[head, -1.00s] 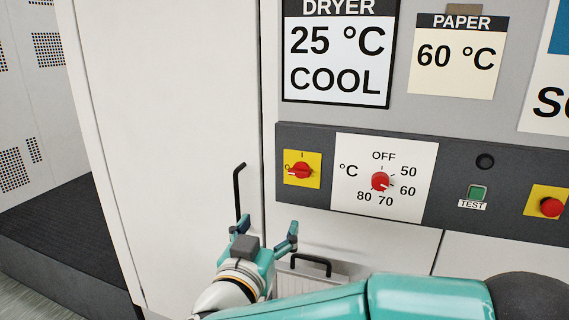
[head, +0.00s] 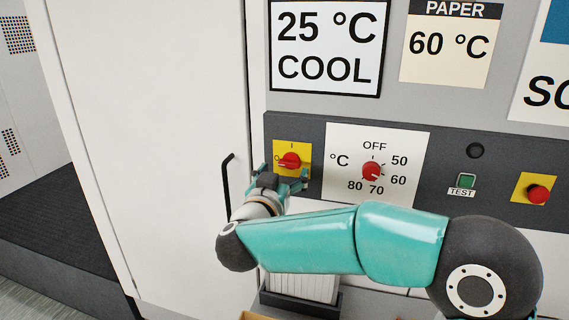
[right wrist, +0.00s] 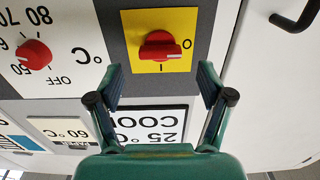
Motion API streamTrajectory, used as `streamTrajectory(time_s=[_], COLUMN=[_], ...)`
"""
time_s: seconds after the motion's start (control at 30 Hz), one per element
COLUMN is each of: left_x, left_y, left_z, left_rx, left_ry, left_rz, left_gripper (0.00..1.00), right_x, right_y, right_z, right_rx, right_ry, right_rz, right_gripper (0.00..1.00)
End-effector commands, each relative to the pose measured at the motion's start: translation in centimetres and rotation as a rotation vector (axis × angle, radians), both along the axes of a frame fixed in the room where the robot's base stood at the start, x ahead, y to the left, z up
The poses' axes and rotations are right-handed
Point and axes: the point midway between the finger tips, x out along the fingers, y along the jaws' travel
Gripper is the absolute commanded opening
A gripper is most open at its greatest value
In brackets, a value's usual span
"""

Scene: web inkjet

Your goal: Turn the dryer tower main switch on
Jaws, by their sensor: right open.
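The main switch is a red rotary knob (head: 290,160) on a yellow plate at the left end of the dark control strip. Its handle lies level, white mark toward the O, and an I stands above it. The knob also shows upside down in the right wrist view (right wrist: 159,46). My right gripper (head: 282,174) is open and empty, just below and in front of the switch. In the right wrist view its spread fingertips (right wrist: 160,78) flank the space before the yellow plate, apart from the knob. The dryer display (head: 327,45) reads 25 °C COOL. My left gripper is not in view.
A red temperature dial (head: 371,170) sits right of the switch, with a green TEST button (head: 466,180) and a red button on yellow (head: 537,194) farther right. A black door handle (head: 227,185) stands close left of my gripper. A PAPER sign (head: 451,45) reads 60 °C.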

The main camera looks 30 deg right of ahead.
Motion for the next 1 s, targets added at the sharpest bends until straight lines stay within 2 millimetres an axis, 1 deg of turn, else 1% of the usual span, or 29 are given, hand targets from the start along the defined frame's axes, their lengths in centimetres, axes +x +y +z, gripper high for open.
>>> streamTrajectory(time_s=[0.03,0.2,0.33,0.6,0.87,0.9,0.97,1.0], left_x=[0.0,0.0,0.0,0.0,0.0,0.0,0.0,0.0], left_y=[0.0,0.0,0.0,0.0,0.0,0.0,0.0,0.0], left_z=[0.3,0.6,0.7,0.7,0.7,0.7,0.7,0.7], left_rx=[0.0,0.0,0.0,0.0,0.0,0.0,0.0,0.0], left_ry=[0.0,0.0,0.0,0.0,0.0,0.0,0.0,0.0], left_rz=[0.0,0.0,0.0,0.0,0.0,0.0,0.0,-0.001], left_gripper=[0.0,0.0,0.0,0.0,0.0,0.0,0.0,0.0], right_x=[0.5,1.7,2.1,2.1,2.1,2.1,2.1,2.2], right_y=[-0.8,-2.1,-2.5,-2.6,-2.6,-2.6,-2.6,-1.7], right_z=[0.1,0.1,0.0,0.0,0.0,0.0,0.0,0.0], right_rx=[-0.001,0.0,0.0,0.0,0.0,0.0,0.0,0.0], right_ry=[0.001,0.0,-0.001,-0.001,-0.001,-0.001,-0.001,-0.001], right_rz=[-0.004,-0.001,-0.001,-0.001,-0.001,-0.001,-0.001,0.004], right_gripper=[0.79,0.79,0.79,0.79,0.36,0.29,0.19,0.19])
